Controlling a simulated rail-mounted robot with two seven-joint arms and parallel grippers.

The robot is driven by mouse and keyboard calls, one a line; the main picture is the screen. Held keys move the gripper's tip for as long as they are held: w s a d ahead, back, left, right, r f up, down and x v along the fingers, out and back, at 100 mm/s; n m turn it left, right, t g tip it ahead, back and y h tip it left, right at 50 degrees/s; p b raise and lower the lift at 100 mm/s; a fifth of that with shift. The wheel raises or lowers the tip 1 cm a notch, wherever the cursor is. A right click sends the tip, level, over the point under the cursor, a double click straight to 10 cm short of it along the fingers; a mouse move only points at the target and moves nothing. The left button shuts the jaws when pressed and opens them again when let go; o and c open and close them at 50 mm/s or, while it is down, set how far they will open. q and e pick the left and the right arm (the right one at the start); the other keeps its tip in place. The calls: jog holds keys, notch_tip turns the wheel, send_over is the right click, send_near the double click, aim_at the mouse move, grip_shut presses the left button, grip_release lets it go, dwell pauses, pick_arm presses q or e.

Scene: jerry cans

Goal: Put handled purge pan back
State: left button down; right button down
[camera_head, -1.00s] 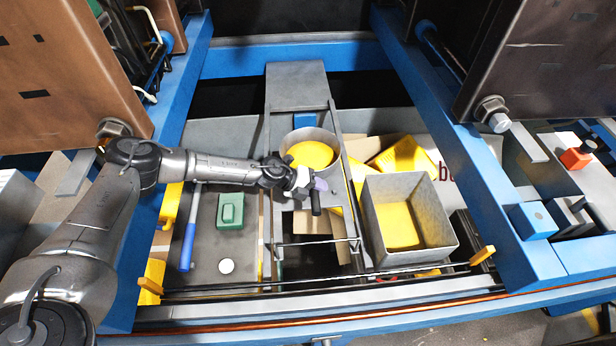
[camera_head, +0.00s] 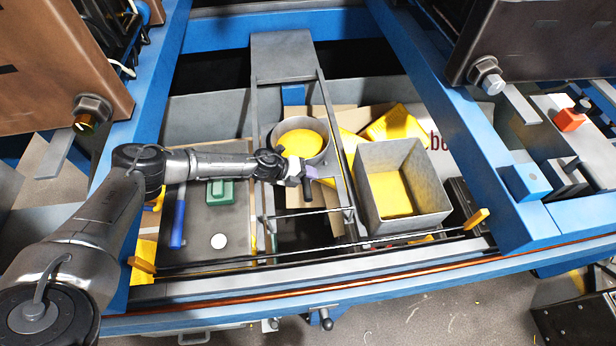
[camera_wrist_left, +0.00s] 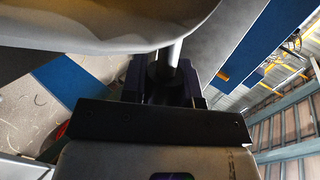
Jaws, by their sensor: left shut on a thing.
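The handled purge pan (camera_head: 325,151) is a round grey pan with a yellow inside, near the middle of the head view. It sits within the narrow grey frame of rails. My left gripper (camera_head: 309,175) is at the pan's near side, shut on its handle. In the left wrist view, the pan's pale underside (camera_wrist_left: 110,25) fills the top, and its grey rod handle (camera_wrist_left: 174,52) runs between the dark fingers (camera_wrist_left: 165,80). Whether the pan rests on anything beneath cannot be told. My right gripper is not in view.
A square grey bin (camera_head: 432,190) with a yellow bottom stands right of the rails (camera_head: 334,150). To the left, a grey panel holds a green block (camera_head: 220,191), a blue-handled tool (camera_head: 179,215) and a white disc (camera_head: 219,241). Blue beams (camera_head: 440,110) flank both sides.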

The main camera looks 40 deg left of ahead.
pick_arm(q)
jog(key=shift+w+a+f, duration=0.1)
jog(key=shift+f, duration=0.1)
jog(key=c, duration=0.9)
grip_release()
jog(key=shift+f, duration=0.1)
jog(key=shift+o, duration=0.2)
jog(key=shift+f, duration=0.1)
jog(key=v, duration=1.3)
jog(key=shift+s+a, duration=0.25)
jog(key=shift+a, duration=0.05)
